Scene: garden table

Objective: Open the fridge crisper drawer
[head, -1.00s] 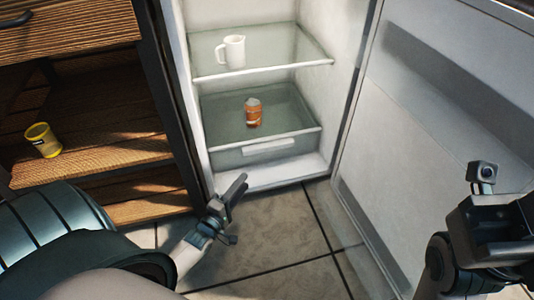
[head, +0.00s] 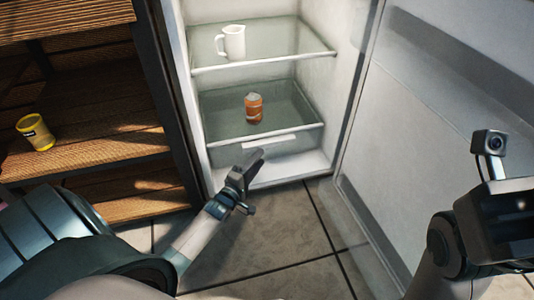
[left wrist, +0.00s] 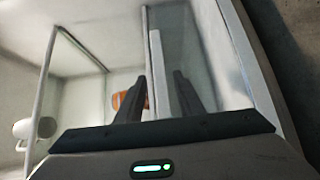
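The crisper drawer (head: 303,138) is at the bottom of the open fridge, under the lower glass shelf (head: 225,108). It looks shut. Its pale bar handle (head: 285,140) shows in the head view, its left part hidden behind my left gripper (head: 252,160). In the left wrist view the handle (left wrist: 161,72) runs toward the gap between the two dark fingers (left wrist: 160,98). The fingers are apart with a gap between them; contact with the handle cannot be told. My right gripper (head: 500,215) is at the right edge, its fingertips not clearly visible.
An orange can-like item (head: 254,108) is on the lower shelf and a white pitcher (head: 232,42) on the upper one. The fridge door (head: 440,110) stands open at the right. A wooden shelf unit (head: 100,150) with a yellow tin (head: 36,132) is at the left. Tiled floor (head: 285,235) is clear.

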